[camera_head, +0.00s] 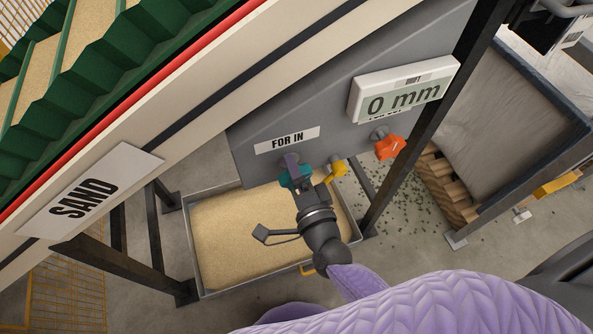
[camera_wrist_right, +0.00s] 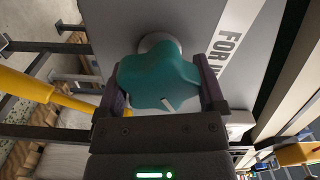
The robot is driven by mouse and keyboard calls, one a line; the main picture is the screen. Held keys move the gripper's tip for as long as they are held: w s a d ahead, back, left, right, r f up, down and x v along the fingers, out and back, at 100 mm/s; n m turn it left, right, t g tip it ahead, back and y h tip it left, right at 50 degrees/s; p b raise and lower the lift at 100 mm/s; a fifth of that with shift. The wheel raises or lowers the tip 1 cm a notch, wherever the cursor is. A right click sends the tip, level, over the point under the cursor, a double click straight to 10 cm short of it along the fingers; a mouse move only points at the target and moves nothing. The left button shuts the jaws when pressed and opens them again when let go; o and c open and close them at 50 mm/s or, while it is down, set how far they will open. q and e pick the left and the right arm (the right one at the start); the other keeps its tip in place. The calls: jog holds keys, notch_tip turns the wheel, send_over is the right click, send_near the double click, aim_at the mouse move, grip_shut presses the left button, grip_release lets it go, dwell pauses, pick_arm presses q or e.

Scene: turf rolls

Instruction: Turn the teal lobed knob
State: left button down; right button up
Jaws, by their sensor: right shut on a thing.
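The teal lobed knob (camera_head: 297,177) sits on the grey panel below the "FOR IN" label. In the right wrist view the knob (camera_wrist_right: 160,75) fills the middle, with a white mark on its lower right lobe. My right gripper (camera_head: 291,166) is at the knob. In the wrist view its two fingers (camera_wrist_right: 161,85) stand on either side of the knob and are shut on it. My left gripper is not in view.
A yellow handle (camera_head: 337,171) is close to the right of the knob, and an orange knob (camera_head: 390,147) lies farther right. A display (camera_head: 404,88) above reads 0 mm. A sand tray (camera_head: 196,262) is below, and dark frame posts stand around.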

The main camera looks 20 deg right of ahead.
jog(key=o, duration=1)
jog(key=shift+c, duration=0.2)
jog(key=shift+s, duration=0.35)
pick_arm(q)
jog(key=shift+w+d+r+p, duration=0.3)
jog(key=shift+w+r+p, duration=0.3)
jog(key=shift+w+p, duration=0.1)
pick_arm(e)
jog(key=s, duration=0.9)
jog(key=shift+s+d, duration=0.15)
jog(key=shift+s, duration=0.05)
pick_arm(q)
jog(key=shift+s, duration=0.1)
